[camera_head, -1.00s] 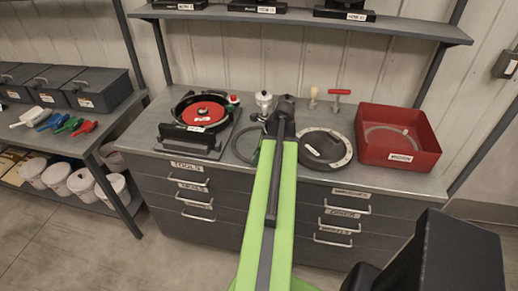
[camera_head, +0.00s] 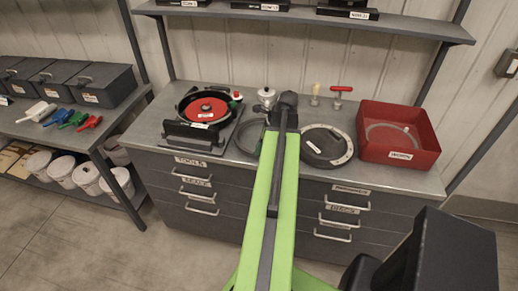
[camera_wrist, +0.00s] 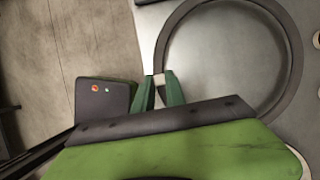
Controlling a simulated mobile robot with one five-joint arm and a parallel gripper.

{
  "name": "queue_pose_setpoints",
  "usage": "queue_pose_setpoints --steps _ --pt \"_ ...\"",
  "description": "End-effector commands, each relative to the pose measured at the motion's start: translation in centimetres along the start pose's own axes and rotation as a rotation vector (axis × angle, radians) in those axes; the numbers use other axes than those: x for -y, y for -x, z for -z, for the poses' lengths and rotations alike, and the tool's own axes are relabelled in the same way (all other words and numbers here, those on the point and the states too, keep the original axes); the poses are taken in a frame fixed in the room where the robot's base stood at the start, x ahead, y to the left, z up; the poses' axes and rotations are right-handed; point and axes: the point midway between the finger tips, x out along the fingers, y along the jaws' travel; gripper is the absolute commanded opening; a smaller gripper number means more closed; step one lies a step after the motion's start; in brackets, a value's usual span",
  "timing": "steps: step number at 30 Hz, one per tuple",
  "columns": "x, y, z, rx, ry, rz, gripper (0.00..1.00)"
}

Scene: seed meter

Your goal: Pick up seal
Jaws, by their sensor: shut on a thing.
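The seal, a large dark thin ring (camera_wrist: 294,62), fills the upper right of the wrist view. In the head view the seal (camera_head: 238,140) shows left of my arm, which hides its right side. My gripper (camera_wrist: 160,84) is shut on the ring's left edge, with its two green fingers either side of a small pale patch.
A black housing with a red disc (camera_head: 207,110) stands left of the seal. A metal pot (camera_head: 266,98) is behind it. A dark round plate (camera_head: 322,147) lies close on the right, then a red bin (camera_head: 421,136) with another ring inside. A shelf (camera_head: 300,24) hangs above.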

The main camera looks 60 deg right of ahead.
Motion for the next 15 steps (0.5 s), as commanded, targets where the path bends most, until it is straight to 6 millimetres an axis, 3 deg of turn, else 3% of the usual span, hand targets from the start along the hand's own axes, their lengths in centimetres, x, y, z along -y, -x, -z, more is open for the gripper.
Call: queue_pose_setpoints --steps 1,2,15 --pt "0.0 1.7 -0.7 0.0 0.0 0.0 0.0" --pt "0.0 2.2 -0.9 0.0 0.0 0.0 0.0" --pt "4.0 10.6 5.5 0.0 -0.002 0.0 0.0"
